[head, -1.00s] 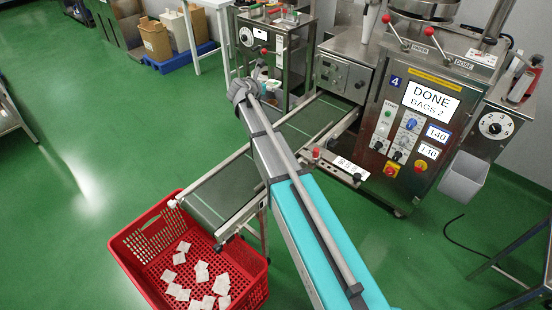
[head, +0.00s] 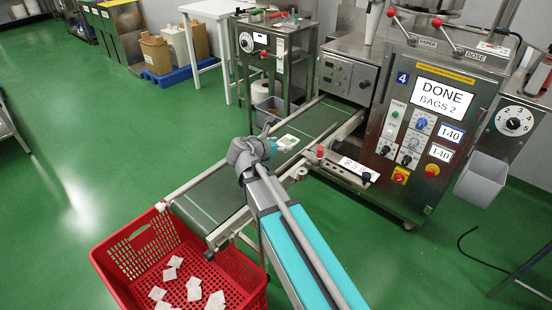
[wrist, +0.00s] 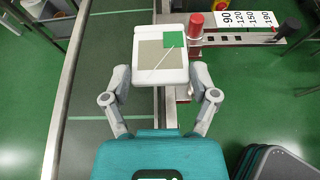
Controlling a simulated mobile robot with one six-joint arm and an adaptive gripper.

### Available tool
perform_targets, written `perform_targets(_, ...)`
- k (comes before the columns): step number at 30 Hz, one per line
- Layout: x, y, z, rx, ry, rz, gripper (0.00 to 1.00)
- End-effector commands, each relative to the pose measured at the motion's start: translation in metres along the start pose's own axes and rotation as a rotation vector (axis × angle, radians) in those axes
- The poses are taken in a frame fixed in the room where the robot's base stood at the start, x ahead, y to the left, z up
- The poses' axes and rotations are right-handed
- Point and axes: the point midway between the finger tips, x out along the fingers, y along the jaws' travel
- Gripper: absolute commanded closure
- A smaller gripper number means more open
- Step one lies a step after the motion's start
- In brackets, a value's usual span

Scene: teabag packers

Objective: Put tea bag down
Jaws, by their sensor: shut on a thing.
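A tea bag (wrist: 150,66), a white square packet with a beige panel and a green patch, is held at my gripper (wrist: 162,80). In the wrist view the fingers close on its two sides. In the head view the tea bag (head: 288,141) shows small, over the conveyor belt near its machine-side rail. My gripper (head: 272,146) is partly hidden there by the wrist. From these views I cannot tell how high the bag is above the belt.
The green conveyor belt (head: 222,188) slopes toward a red crate (head: 125,262) holding several white bags. The packing machine (head: 440,135) stands at right, its screen reading DONE, BAGS 2. A rail with a red knob (wrist: 196,25) and number scale lies close to the bag.

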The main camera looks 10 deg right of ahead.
Motion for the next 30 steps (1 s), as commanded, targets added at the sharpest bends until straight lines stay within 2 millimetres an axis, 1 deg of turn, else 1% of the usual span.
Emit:
perform_targets(1,0.0,-0.002,-0.003,0.001,-0.001,-0.002,0.35)
perform_targets(11,-0.001,-0.003,-0.002,0.002,-0.001,-0.004,0.35)
perform_targets(17,0.006,0.003,-0.004,0.002,-0.001,-0.004,0.35)
perform_targets(23,0.027,0.022,-0.009,0.003,-0.001,-0.005,0.35)
perform_targets(30,0.06,0.053,-0.015,0.003,-0.001,-0.005,0.35)
